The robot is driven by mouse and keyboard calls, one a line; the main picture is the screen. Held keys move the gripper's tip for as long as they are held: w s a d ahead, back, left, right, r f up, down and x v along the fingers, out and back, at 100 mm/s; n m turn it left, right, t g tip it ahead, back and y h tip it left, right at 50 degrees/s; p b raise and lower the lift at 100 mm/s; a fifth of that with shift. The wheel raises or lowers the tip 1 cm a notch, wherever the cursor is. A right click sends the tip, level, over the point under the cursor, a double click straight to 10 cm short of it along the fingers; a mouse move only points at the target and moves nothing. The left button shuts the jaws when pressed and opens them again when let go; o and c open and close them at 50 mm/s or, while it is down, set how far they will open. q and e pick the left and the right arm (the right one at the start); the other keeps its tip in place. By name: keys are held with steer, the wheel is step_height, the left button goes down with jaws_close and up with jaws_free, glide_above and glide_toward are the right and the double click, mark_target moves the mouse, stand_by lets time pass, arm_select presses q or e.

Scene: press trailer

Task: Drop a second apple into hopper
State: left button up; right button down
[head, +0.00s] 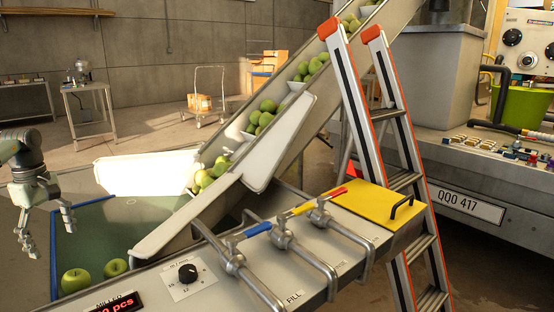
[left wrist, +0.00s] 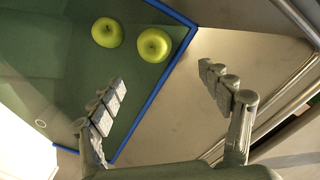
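Two green apples lie side by side near the blue edge of a green surface (head: 95,235), one nearer the front (head: 75,280) and one to its right (head: 116,267). In the left wrist view the apples show at the top, one on the left (left wrist: 107,32) and one on the right (left wrist: 154,45). My left gripper (head: 50,236) is above and to the left of the apples in the head view. Its fingers (left wrist: 165,92) are spread wide with nothing between them. Which part is the hopper is not clear; a sloping conveyor (head: 262,158) carries several green apples upward. My right gripper is out of view.
A metal control panel (head: 270,262) with valve levers, a knob (head: 187,273) and a yellow lid (head: 375,205) stands in front. An orange-and-grey stepladder (head: 398,165) stands on the right. A metal frame edge runs along the right of the left wrist view.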

arm_select(q)
step_height(320, 180, up, 12)
stand_by(0.7)
steer(key=shift+f, duration=0.1)
step_height(320, 180, down, 8)
stand_by(0.9)
steer(key=shift+f, duration=0.1)
